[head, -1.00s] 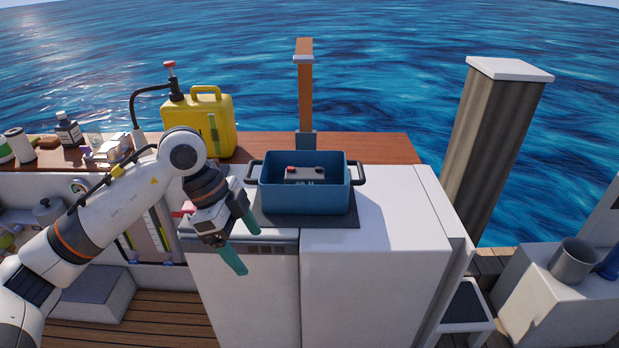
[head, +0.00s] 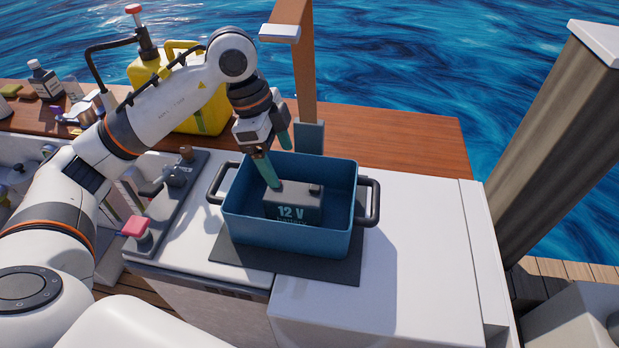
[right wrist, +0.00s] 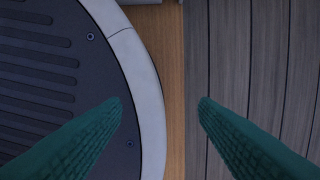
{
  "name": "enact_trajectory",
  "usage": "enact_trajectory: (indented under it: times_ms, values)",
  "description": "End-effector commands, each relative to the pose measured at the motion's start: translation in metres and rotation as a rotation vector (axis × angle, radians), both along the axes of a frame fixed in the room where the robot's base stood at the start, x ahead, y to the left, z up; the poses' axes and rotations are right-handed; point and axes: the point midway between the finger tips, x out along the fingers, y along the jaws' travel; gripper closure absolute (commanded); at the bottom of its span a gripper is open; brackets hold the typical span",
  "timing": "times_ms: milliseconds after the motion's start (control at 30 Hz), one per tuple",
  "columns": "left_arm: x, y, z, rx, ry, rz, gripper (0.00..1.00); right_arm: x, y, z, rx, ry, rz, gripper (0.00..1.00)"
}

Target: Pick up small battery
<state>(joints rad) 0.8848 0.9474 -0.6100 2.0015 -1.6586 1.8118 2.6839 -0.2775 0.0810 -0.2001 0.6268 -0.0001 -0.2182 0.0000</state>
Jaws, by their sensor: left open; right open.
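The small battery (head: 293,205) is a dark block marked "12 V". It stands inside a blue pot-like bin (head: 290,237) with dark side handles, on a dark mat on the white counter. My left gripper (head: 276,160) is open at the bin's back left. One teal finger reaches down to the battery's left end; the other is further back, near the rim. I cannot tell whether a finger touches the battery. My right gripper (right wrist: 160,102) is open and empty in the right wrist view, over the floor. It does not show in the head view.
A yellow jerrycan (head: 212,110) with a pump stands behind my left arm. An orange post (head: 306,60) rises behind the bin. The white counter (head: 420,240) is clear to the right.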

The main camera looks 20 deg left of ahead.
Motion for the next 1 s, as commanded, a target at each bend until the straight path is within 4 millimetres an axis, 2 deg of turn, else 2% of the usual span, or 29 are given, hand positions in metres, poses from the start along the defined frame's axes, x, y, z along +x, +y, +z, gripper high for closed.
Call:
enact_trajectory:
  times_ms: [100, 267, 400, 633, 900, 1000]
  values:
    - [0.000, -0.003, -0.011, 0.000, 0.005, -0.001, 0.18, -0.019, -0.002, -0.002, -0.003, 0.028, 0.000, 0.45]
    - [0.002, -0.011, -0.039, -0.001, 0.004, -0.002, 0.18, -0.030, -0.002, -0.003, -0.005, 0.045, 0.000, 0.45]
    - [0.003, -0.016, -0.058, -0.001, 0.004, -0.001, 0.18, -0.031, -0.002, -0.003, -0.005, 0.045, 0.000, 0.45]
    - [0.003, -0.020, -0.075, 0.000, 0.004, -0.001, 0.18, -0.023, -0.002, -0.002, -0.003, 0.034, 0.000, 0.45]
    - [0.005, -0.030, -0.111, -0.001, 0.003, -0.001, 0.18, -0.020, -0.001, 0.000, -0.002, 0.027, 0.000, 0.45]
    - [0.005, -0.031, -0.116, -0.001, 0.001, 0.000, 0.18, -0.020, -0.001, 0.000, -0.002, 0.027, 0.000, 0.45]
